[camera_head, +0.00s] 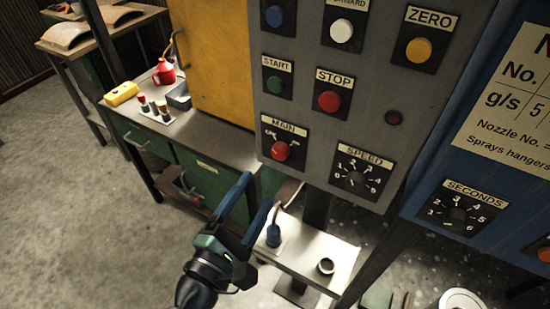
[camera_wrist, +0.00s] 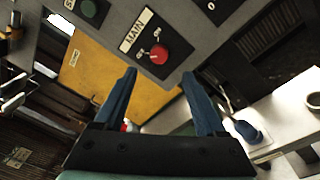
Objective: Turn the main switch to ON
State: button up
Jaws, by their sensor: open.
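The main switch is a red rotary knob (camera_head: 280,151) on a black plate labelled MAIN, low on the left of the grey control panel (camera_head: 305,110). In the wrist view the red knob (camera_wrist: 159,54) shows beyond and between my fingertips. Small marks lie around it, but its set position is too small to read. My gripper (camera_head: 257,190) is below and a little left of the knob, its two blue fingers pointing up toward the panel. In the wrist view my gripper (camera_wrist: 159,74) is open, with nothing between the fingers and a gap to the knob.
The SPEED dial (camera_head: 358,178) sits right of the switch; the START (camera_head: 274,85) and STOP (camera_head: 329,100) buttons are above. A yellow cabinet (camera_head: 212,55) and a workbench (camera_head: 205,140) stand left. A small shelf (camera_head: 312,252) with a blue-handled item (camera_head: 274,236) is below.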

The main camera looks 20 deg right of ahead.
aim_at(278, 155)
jog(key=p+x, duration=0.1)
jog(key=x, duration=0.8)
jog(key=shift+w, duration=0.2)
grip_shut()
